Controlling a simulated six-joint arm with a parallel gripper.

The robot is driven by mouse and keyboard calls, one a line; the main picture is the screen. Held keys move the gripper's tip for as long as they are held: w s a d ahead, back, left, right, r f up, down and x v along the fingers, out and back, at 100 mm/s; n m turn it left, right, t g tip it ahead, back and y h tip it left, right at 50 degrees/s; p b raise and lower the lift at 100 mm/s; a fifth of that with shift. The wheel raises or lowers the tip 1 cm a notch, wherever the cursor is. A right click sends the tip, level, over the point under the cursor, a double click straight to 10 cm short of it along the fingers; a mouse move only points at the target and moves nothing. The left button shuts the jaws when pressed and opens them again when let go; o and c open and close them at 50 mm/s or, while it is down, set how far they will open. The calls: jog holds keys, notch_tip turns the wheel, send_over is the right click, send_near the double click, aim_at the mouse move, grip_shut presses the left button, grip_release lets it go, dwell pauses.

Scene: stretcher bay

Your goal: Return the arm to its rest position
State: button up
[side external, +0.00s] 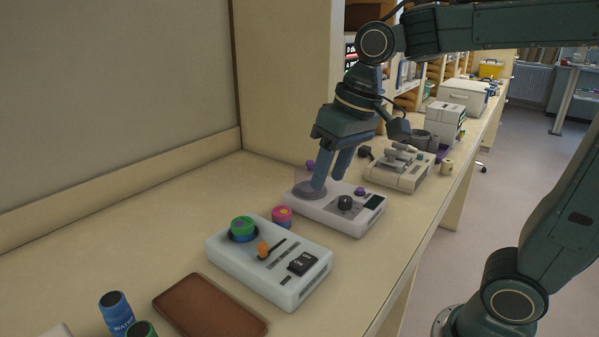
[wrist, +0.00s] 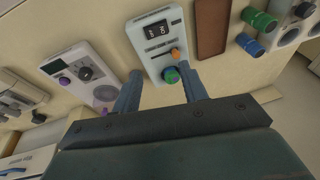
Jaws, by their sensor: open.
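My gripper (side external: 328,183) is open and empty, its blue fingers pointing down over the left end of a white device (side external: 340,218) with a black knob, purple buttons and a small screen. I cannot tell whether a fingertip touches the translucent round part there. In the wrist view, my gripper's two fingers (wrist: 162,88) stand apart with nothing held between them. That view shows the knob device (wrist: 72,62) to the left and a pale switch device (wrist: 142,32) ahead. The switch device also shows nearer the side camera (side external: 225,258), with a green knob, orange slider and ON switch.
A pink-topped round piece (side external: 281,215) stands between the two devices. A brown tray (side external: 210,305) and a blue can (side external: 116,313) are at the front. A beige device (side external: 400,172) and white boxes (side external: 463,97) stand farther back. The bench along the wall is clear.

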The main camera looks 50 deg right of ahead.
jog(key=s+d+f+t, duration=0.1)
jog(key=s+d, duration=0.1)
jog(key=s, duration=0.4)
jog(key=s+d+f+n+t+h, duration=0.1)
jog(key=s+d+f, duration=0.1)
jog(key=s, duration=0.4)
jog(key=shift+s+f+t, duration=0.15)
jog(key=shift+t, duration=0.15)
